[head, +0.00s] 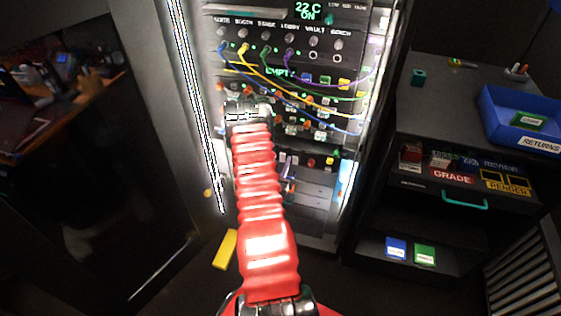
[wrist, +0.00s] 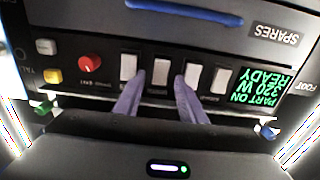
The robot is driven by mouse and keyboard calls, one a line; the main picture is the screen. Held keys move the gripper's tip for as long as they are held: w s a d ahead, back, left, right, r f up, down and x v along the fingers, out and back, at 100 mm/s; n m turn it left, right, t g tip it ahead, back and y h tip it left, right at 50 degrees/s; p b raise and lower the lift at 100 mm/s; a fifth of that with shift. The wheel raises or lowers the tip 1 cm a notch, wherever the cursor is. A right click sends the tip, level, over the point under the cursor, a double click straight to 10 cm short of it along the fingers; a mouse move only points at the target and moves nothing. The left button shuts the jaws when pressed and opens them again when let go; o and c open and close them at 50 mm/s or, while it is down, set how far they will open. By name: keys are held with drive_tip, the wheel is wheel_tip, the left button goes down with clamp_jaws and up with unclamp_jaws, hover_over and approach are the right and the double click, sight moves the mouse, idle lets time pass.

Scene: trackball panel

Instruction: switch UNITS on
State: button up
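In the wrist view the panel is upside down. It carries a row of white rocker switches: a first (wrist: 128,67), a second (wrist: 160,72), a third (wrist: 192,76) and a fourth (wrist: 221,80). Their labels are too small or hidden, so I cannot tell which is UNITS. My gripper (wrist: 160,82) has its two purple fingers apart, with nothing between them but the view of the second switch. The fingertips appear close to the row; whether they touch it I cannot tell.
Beside the switches are a red knob (wrist: 90,64), a yellow button (wrist: 53,76) and a green display (wrist: 260,88) reading "PART ON 320 W READY". In the head view, colored cables (head: 262,65) hang across the rack above. A black cart with a blue tray (head: 490,120) stands right.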

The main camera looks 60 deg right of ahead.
drive_tip(key=shift+d, duration=0.1)
drive_tip(key=shift+c, duration=0.4)
clamp_jaws()
drive_tip(key=shift+f, duration=0.15)
drive_tip(key=shift+w+f+h, duration=0.1)
drive_tip(key=shift+f+h, duration=0.05)
drive_tip(key=shift+h, duration=0.6)
drive_tip(key=shift+f+h, duration=0.15)
drive_tip(key=shift+h, duration=0.6)
drive_tip(key=shift+o, duration=0.4)
unclamp_jaws()
